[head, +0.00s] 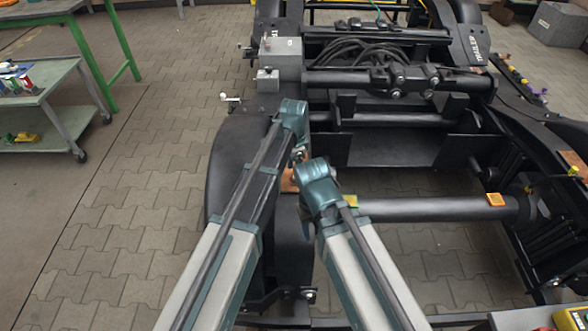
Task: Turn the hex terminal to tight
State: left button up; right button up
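My two arms reach forward from the bottom edge to the left side of the dark bogie frame (240,150). My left gripper (298,154) is at the end of the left arm, mostly hidden below its teal wrist. My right arm's teal wrist is just right of and nearer than the left one, and hides its own gripper. A copper-coloured plate (289,181) shows between the two wrists. Small metallic parts show by the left wrist, but I cannot make out the hex terminal there. Whether either gripper touches or holds anything is hidden.
A grey box (282,62) and black cables (350,50) sit on the bogie beyond the wrists. A thick axle tube (430,209) with orange tags runs right. The paved floor between is clear.

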pick_arm(q)
notch_tip(320, 180, up, 12)
jog(key=p, duration=1.1)
jog(key=shift+r, duration=0.15)
jog(key=s+a+n, duration=1.3)
jog(key=s+a, duration=0.3)
jog(key=a, duration=0.1)
jog(key=s+d+r+m+y+p, duration=0.1)
jog(key=s+d+r+m+p, duration=0.2)
jog(key=d, duration=0.8)
jog(key=s+r+p, duration=0.1)
jog(key=s+p, duration=0.1)
jog(key=s, duration=0.1)
jog(key=shift+r, duration=0.35)
jog(key=shift+s+d, duration=0.1)
